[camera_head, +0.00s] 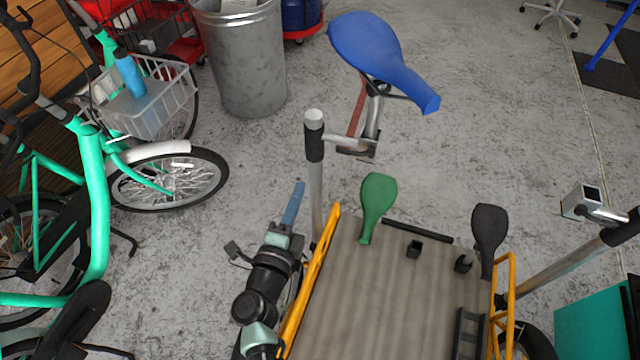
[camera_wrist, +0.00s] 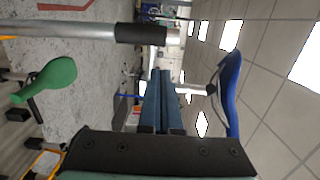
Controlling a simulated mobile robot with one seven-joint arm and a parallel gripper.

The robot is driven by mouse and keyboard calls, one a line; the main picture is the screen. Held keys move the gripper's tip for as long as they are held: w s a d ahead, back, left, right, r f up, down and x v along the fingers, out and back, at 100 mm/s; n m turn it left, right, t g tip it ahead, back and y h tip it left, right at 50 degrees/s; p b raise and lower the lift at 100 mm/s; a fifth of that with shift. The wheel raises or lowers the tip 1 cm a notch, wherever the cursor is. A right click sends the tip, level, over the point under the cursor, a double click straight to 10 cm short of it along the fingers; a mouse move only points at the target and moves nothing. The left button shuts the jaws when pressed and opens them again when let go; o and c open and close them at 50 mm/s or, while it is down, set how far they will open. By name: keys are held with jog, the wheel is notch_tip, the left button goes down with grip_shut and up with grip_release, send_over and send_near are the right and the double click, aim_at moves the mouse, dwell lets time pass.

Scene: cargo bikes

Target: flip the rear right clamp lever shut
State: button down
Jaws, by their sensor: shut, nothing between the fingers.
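My gripper (camera_head: 292,204) has its blue fingers together and empty, left of the silver post with a black sleeve (camera_head: 315,145). The closed fingers also show in the wrist view (camera_wrist: 162,95), pointing away from the camera. A green balloon-shaped piece (camera_head: 378,200) and a black one (camera_head: 488,232) stand at the far end of the cargo deck (camera_head: 385,300). The green piece also shows in the wrist view (camera_wrist: 55,78), left of my fingers and apart from them. I cannot tell for certain which part is the rear right clamp lever, or its position.
A yellow rail (camera_head: 310,275) edges the deck beside my arm. A blue saddle (camera_head: 375,50) stands high beyond the deck. A second post (camera_head: 575,262) slants at right. Left are a green bicycle (camera_head: 95,190) and a metal bin (camera_head: 245,65). Floor between is clear.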

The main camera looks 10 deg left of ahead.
jog(key=s+a, duration=0.2)
jog(key=shift+a+r, duration=0.1)
jog(key=shift+a, duration=0.2)
dwell(0.3)
jog(key=w+a+r+n+t+y+p, duration=0.15)
jog(key=r+n+t+y, duration=0.35)
jog(key=r, duration=1.5)
jog(key=w+d+r+n+t+y, duration=0.2)
jog(key=r+n, duration=0.5)
jog(key=r, duration=1.2)
jog(key=s+d+r+n+t+h, duration=0.1)
jog(key=s+d+r+n, duration=0.1)
jog(key=s+d+r, duration=0.2)
jog(key=s+d+r+n+h+p, duration=0.1)
jog(key=s+d+r+n+h, duration=0.1)
jog(key=r, duration=0.9)
jog(key=s+d+r+n+t+h, duration=0.1)
jog(key=s+d+r+n, duration=0.2)
jog(key=s+d+r, duration=0.3)
notch_tip(320, 180, up, 2)
jog(key=shift+s+r+t+h, duration=0.3)
jog(key=shift+s+h, duration=0.1)
jog(key=shift+s, duration=0.7)
